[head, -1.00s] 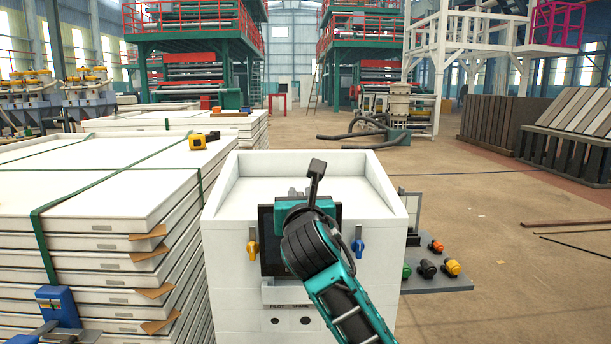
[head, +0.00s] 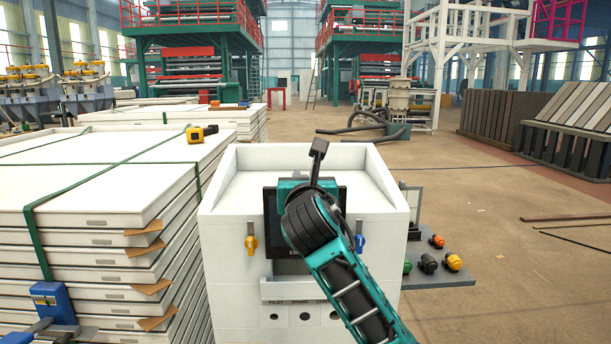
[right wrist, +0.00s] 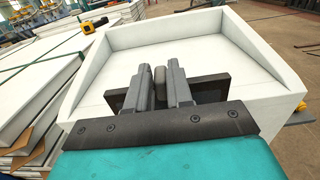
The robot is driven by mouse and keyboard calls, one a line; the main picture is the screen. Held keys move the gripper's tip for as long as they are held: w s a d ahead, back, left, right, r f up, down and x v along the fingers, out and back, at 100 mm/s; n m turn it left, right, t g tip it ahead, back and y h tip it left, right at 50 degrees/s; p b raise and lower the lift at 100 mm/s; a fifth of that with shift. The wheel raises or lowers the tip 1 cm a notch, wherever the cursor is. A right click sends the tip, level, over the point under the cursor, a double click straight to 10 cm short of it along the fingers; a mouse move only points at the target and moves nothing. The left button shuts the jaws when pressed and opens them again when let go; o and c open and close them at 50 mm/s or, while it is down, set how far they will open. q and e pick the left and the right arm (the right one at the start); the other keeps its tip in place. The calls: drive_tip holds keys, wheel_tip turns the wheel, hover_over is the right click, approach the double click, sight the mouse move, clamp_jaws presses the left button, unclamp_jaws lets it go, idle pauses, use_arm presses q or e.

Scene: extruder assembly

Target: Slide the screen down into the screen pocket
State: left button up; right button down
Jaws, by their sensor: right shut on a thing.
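The screen (head: 337,205) is a dark flat panel held upright before the front face of a white console (head: 225,270). A narrow white ledge, seemingly the screen pocket (head: 275,288), lies below it; my arm covers its right part. A dark strip shows between the screen's lower edge and the ledge. My right gripper (head: 294,188) is at the screen's top edge, its fingertips mostly hidden. In the right wrist view its fingers (right wrist: 160,82) are shut on the screen (right wrist: 211,88), with dark panel showing on both sides. The left gripper is out of view.
Yellow (head: 251,243) and blue (head: 360,243) handles flank the screen. Stacked white panels (head: 90,215) stand close at left, with a blue device (head: 52,300) near them. A low shelf with several coloured knobs (head: 453,262) is at right. Open floor lies beyond.

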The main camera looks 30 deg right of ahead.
drive_tip(key=shift+f+b, duration=0.6)
drive_tip(key=shift+f, duration=1.45)
drive_tip(key=shift+p, duration=0.7)
drive_tip(key=shift+p, duration=0.35)
